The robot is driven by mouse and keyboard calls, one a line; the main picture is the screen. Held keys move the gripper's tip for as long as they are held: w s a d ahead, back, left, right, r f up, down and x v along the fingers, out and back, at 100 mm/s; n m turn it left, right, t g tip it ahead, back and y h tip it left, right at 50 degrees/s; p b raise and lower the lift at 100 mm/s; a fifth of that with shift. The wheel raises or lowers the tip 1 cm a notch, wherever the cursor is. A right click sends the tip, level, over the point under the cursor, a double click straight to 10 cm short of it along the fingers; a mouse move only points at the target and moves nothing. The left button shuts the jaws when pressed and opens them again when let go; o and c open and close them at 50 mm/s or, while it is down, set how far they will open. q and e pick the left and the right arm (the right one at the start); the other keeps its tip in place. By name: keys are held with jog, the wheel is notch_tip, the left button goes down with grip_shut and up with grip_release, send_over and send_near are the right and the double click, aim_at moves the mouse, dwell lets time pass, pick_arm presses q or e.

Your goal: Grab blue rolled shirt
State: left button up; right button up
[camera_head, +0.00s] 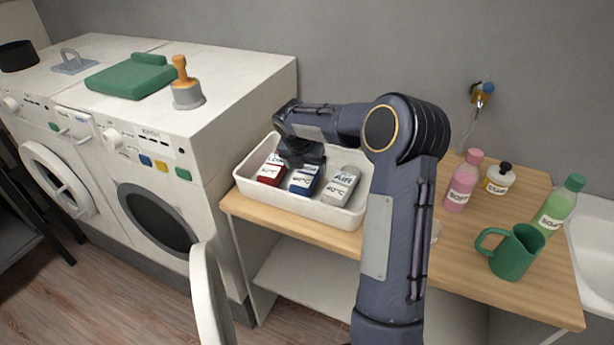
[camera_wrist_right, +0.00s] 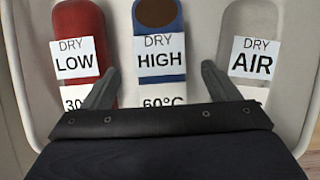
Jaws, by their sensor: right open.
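The blue rolled shirt (camera_head: 304,180) lies in the middle of a white tray (camera_head: 290,208), between a red roll (camera_head: 271,171) and a grey roll (camera_head: 341,186). In the right wrist view the blue roll (camera_wrist_right: 158,72) carries a label reading "DRY HIGH" and "60°C". My right gripper (camera_head: 302,160) is over the tray, above the blue roll. In the wrist view its open fingers (camera_wrist_right: 160,82) lie to either side of the blue roll, with nothing between them that I can see gripped. My left gripper is not in view.
The tray stands on a wooden counter (camera_head: 458,262) beside white washing machines (camera_head: 190,140). A green mug (camera_head: 515,252), pink bottle (camera_head: 462,182), white jar (camera_head: 498,180) and green bottle (camera_head: 558,207) stand on the right. An open machine door (camera_head: 208,300) juts out below.

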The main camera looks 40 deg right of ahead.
aim_at(307, 170)
jog(key=p+x, duration=0.1)
jog(key=x, duration=0.4)
jog(key=shift+w+d+f, duration=0.1)
jog(key=shift+f, duration=0.05)
jog(key=shift+c, duration=0.3)
jog(key=c, duration=1.1)
